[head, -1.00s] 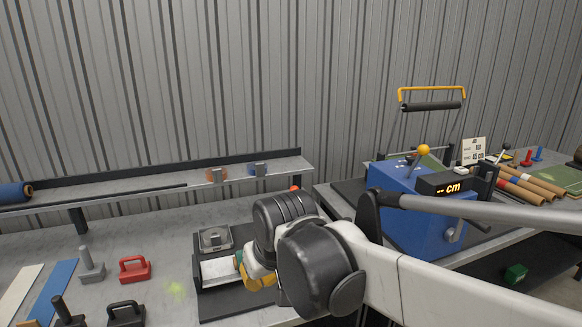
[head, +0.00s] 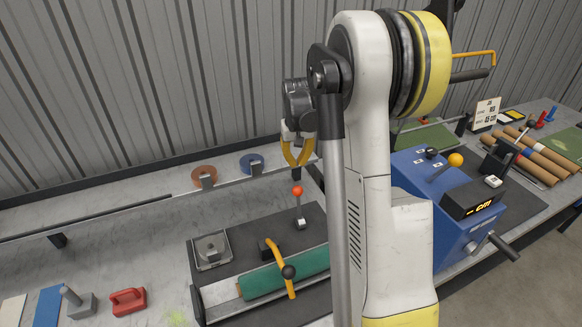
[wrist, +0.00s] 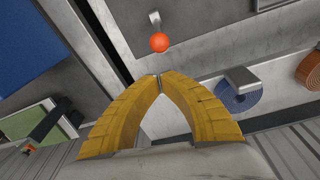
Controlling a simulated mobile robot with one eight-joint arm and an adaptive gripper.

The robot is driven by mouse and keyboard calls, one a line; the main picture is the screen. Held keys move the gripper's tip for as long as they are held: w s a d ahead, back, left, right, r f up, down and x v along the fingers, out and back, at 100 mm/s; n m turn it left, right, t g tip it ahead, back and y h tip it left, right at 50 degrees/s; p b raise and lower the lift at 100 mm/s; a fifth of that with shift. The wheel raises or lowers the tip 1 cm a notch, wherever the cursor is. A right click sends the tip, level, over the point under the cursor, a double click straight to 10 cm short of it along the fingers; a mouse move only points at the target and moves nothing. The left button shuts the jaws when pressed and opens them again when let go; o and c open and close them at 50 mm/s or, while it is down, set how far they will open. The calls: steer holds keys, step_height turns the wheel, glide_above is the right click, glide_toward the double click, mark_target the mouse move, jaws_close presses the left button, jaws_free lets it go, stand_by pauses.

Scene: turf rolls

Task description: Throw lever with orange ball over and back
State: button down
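A short lever with an orange-red ball (head: 297,191) stands upright on the dark plate of the near bench. The ball also shows in the wrist view (wrist: 159,42), beyond my fingertips. My gripper (head: 299,165) has yellow fingers pointing down, above the ball and apart from it. In the wrist view its tips (wrist: 160,77) meet with nothing between them. A second lever, with a yellow-orange ball (head: 455,160), leans on top of the blue machine (head: 432,190) at the right.
A green roll (head: 262,284) with a yellow-handled bar (head: 280,268) lies in front of the lever. A brown reel (head: 204,174) and a blue reel (head: 252,163) sit on the rail behind. My arm crosses the head view and hides part of the bench.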

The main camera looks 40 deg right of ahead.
steer(key=shift+s, duration=0.2)
step_height(320, 180, down, 10)
steer(key=w+b, duration=0.1)
steer(key=b, duration=0.1)
steer(key=shift+w+d, duration=0.15)
steer(key=shift+d, duration=0.3)
steer(key=shift+d+r, duration=0.1)
steer(key=shift+r, duration=0.05)
